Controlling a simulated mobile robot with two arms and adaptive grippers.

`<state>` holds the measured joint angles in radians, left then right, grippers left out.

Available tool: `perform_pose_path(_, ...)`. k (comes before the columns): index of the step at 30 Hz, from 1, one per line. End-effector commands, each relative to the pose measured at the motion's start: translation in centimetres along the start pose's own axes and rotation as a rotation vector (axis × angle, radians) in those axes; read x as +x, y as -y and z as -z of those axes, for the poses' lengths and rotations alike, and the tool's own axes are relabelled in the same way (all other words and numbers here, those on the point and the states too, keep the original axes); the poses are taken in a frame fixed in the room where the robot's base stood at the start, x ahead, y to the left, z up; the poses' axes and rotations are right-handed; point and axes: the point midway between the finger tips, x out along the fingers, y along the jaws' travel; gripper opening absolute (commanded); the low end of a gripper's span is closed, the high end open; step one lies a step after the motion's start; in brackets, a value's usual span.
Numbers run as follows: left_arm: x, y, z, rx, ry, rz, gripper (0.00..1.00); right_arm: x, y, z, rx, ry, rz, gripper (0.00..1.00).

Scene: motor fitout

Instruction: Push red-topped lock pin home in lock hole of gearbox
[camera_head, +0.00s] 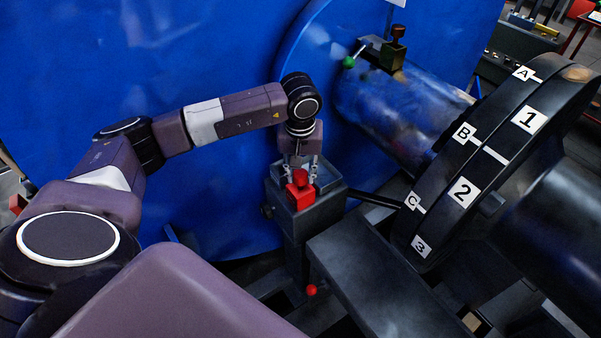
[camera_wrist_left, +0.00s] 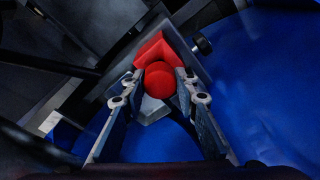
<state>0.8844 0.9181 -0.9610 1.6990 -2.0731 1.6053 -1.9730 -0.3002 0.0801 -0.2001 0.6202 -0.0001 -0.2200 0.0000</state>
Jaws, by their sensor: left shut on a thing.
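The red-topped lock pin (camera_head: 300,178) shows as a round red knob above a red block (camera_head: 301,199) on a dark grey housing (camera_head: 324,212), which I take to be part of the gearbox. My left gripper (camera_head: 300,173) points down there, shut on the pin's top. In the left wrist view, the red knob (camera_wrist_left: 160,80) sits between the fingertips (camera_wrist_left: 159,90), with the red block (camera_wrist_left: 152,46) just behind it. The pin's shaft and the lock hole are hidden, so I cannot tell how deep the pin sits. My right gripper is not in view.
A large blue panel (camera_head: 210,60) stands close behind the arm. A dark wheel (camera_head: 480,165) marked with letters and numbers stands at the right. A red-knobbed lever (camera_head: 311,290) is below the housing, and a dark bench block (camera_head: 380,285) stands in front.

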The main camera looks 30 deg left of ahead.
Motion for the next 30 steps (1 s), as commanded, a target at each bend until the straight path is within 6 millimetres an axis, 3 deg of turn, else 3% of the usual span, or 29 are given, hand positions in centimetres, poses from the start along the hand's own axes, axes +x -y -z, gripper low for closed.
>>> perform_pose_path(2,0.3,0.0,0.0,-0.001,-0.001,0.000,0.00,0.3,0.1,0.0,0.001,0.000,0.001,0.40)
perform_pose_path(3,0.1,0.0,0.0,-0.001,-0.001,-0.001,0.31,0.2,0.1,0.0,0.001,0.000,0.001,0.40)
perform_pose_path(8,0.1,0.0,0.0,-0.001,-0.001,0.000,0.48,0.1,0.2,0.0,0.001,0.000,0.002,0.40)
perform_pose_path(20,-0.8,0.0,0.0,0.000,-0.001,0.000,0.48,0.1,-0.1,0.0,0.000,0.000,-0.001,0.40)
perform_pose_path(30,-7.7,0.0,0.1,0.001,-0.005,-0.003,0.48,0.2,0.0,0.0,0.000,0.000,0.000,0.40)
